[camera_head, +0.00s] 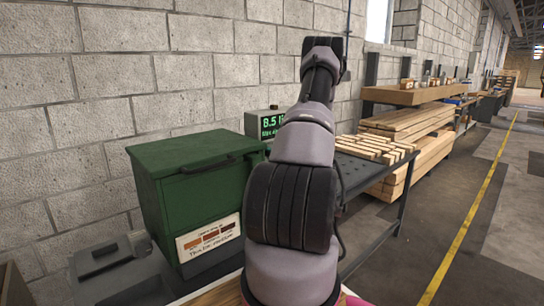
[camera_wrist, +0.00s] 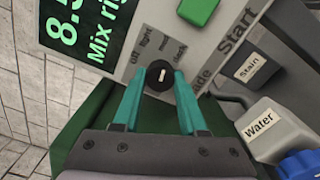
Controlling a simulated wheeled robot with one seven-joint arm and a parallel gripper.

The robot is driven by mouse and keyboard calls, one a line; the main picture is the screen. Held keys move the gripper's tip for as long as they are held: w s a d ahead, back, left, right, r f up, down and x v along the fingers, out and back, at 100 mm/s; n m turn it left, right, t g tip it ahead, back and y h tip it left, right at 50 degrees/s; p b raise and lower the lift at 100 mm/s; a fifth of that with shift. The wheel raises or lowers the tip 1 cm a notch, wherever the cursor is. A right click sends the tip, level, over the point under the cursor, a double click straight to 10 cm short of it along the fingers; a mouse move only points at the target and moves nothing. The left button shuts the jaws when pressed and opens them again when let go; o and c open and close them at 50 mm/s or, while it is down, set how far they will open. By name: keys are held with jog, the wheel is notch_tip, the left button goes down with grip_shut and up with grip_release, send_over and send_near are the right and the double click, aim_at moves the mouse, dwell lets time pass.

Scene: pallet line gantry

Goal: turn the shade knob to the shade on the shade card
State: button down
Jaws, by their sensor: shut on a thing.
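In the wrist view the black shade knob (camera_wrist: 159,74) sits on a grey panel. Labels off, light, medium and dark are arranged around its upper side. Its white pointer mark is nearly upright in the picture, roughly toward medium; the exact setting is hard to read. My gripper (camera_wrist: 160,80) has its two teal fingers closed on opposite sides of the knob. In the head view the shade card (camera_head: 208,238) is on the front of a green box, with several brown swatches and small writing that seems to read "This lot: medium". My arm hides the knob and gripper there.
A display with green digits (camera_wrist: 88,28) is beside the knob. A green button (camera_wrist: 198,10), a Start label, and Stain and Water (camera_wrist: 262,127) labels are close by. The green box (camera_head: 195,170) stands near my arm; wood pieces (camera_head: 375,147) lie on the bench behind.

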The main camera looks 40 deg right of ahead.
jog(key=shift+c, duration=2.2)
grip_release()
jog(key=shift+s, duration=0.1)
jog(key=s+d, duration=0.1)
jog(key=s, duration=0.9)
jog(key=shift+s, duration=0.35)
